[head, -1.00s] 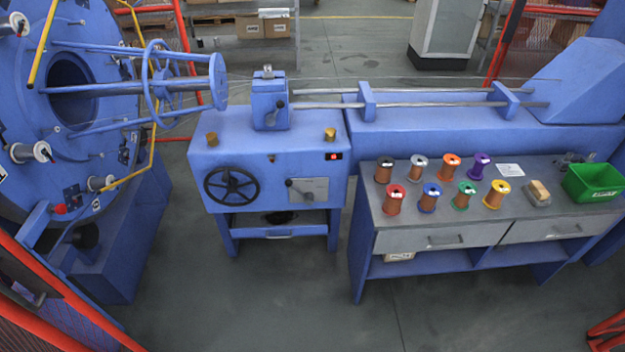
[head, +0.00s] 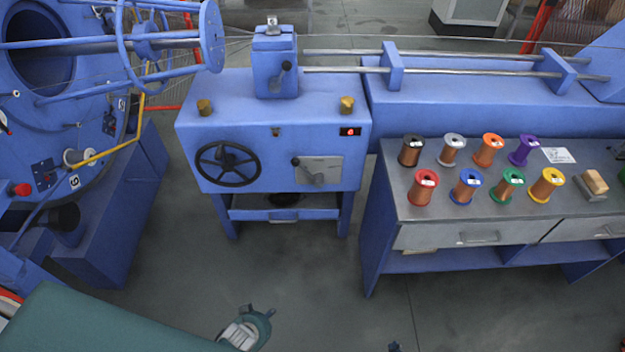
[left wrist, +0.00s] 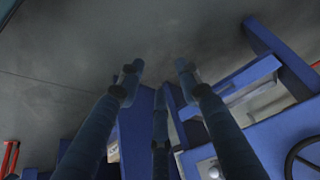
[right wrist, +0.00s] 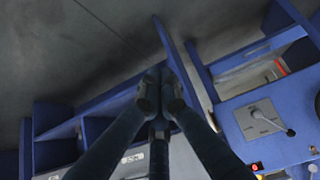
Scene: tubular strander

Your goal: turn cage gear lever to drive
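The cage gear lever (head: 314,178) is on a pale plate on the front of the blue gearbox cabinet (head: 270,130). Its dark knob points up and left from the pivot. The lever (right wrist: 265,119) also shows in the right wrist view, right of the fingers. Plate markings are too small to read. My left gripper (head: 247,328) is low in front of the cabinet, apart from it; its fingers (left wrist: 158,67) are spread and empty. My right gripper (right wrist: 160,88) has its fingertips together, with nothing visible between them; only a dark tip shows at the head view's bottom edge.
A black handwheel (head: 228,164) is left of the lever plate. A red indicator (head: 350,132) is above it. A workbench (head: 400,238) with several coloured spools stands to the right. The blue strander cage (head: 60,110) is at left. Open floor lies in front of the cabinet.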

